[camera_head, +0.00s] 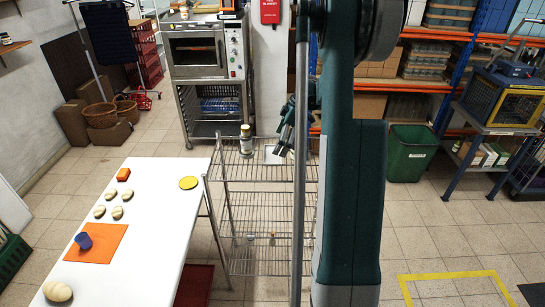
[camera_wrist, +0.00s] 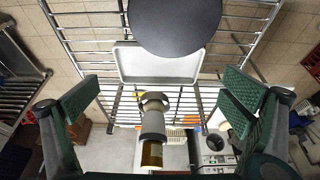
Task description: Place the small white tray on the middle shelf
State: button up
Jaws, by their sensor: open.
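The small white tray (camera_head: 272,154) lies on the top shelf of a wire rack (camera_head: 262,212), beside a jar (camera_head: 246,139). The tray (camera_wrist: 124,66) also shows in the wrist view, partly hidden behind a large dark round shape. The middle shelf (camera_head: 255,201) shows bare wire where visible; my arm hides its right part. My gripper (camera_head: 285,138) is over the right of the top shelf. In the wrist view my gripper (camera_wrist: 158,88) has its two green pads wide apart, with nothing held between them. The tray appears between and beyond the pads.
The upright jar (camera_wrist: 152,132) stands close to the tray. Small items (camera_head: 250,237) show low in the rack. A green bin (camera_head: 408,152) stands right.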

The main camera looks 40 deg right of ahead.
aim_at(272, 155)
jog(key=shift+p+x, duration=0.3)
jog(key=shift+x, duration=2.25)
jog(key=shift+d, duration=0.2)
jog(key=c, duration=1.4)
jog(key=shift+s, duration=0.1)
jog(key=c, duration=0.7)
grip_shut()
